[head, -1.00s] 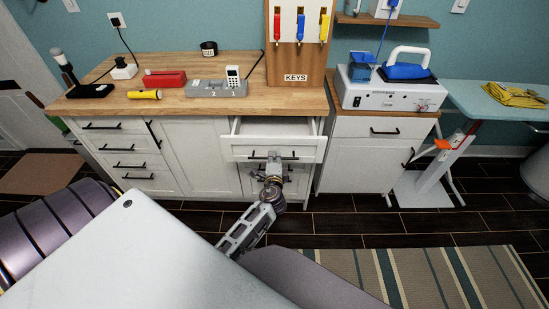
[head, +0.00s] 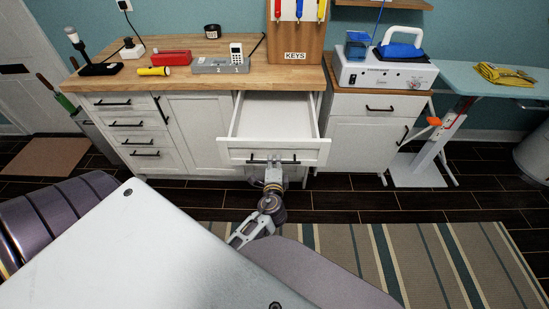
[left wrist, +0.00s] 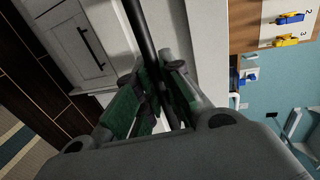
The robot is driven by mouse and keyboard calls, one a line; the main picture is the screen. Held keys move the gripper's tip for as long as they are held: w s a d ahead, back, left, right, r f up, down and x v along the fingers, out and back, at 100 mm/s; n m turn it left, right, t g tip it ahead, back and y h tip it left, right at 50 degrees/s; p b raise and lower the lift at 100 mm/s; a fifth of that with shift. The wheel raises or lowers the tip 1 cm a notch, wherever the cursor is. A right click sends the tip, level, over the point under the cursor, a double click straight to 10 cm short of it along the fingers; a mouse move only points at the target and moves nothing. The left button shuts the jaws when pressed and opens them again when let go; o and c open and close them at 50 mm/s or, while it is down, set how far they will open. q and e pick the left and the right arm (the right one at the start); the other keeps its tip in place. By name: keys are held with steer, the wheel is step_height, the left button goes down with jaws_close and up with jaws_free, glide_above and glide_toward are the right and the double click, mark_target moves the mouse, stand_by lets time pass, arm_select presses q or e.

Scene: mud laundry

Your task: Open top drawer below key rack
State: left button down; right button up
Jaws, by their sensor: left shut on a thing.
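The top drawer (head: 240,153) below the key rack (head: 297,38) is pulled well out of the cabinet, and its inside looks empty. Its black bar handle (head: 259,161) is on the drawer front. My left gripper (head: 274,164) is at the handle. In the left wrist view the green-padded fingers of my left gripper (left wrist: 160,98) are shut around the black handle bar (left wrist: 138,28). My right gripper is not in view.
The wooden countertop (head: 190,80) holds a red device (head: 174,57), a yellow flashlight (head: 153,71) and a grey phone dock (head: 215,66). A white cabinet (head: 362,140) with an appliance (head: 385,72) stands to the right. A striped rug (head: 450,260) lies on open floor in front.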

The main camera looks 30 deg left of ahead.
arm_select(q)
steer(key=shift+s+d, duration=0.35)
steer(key=shift+s, duration=0.25)
steer(key=c, duration=1.5)
jaws_free()
steer(key=shift+c, duration=0.2)
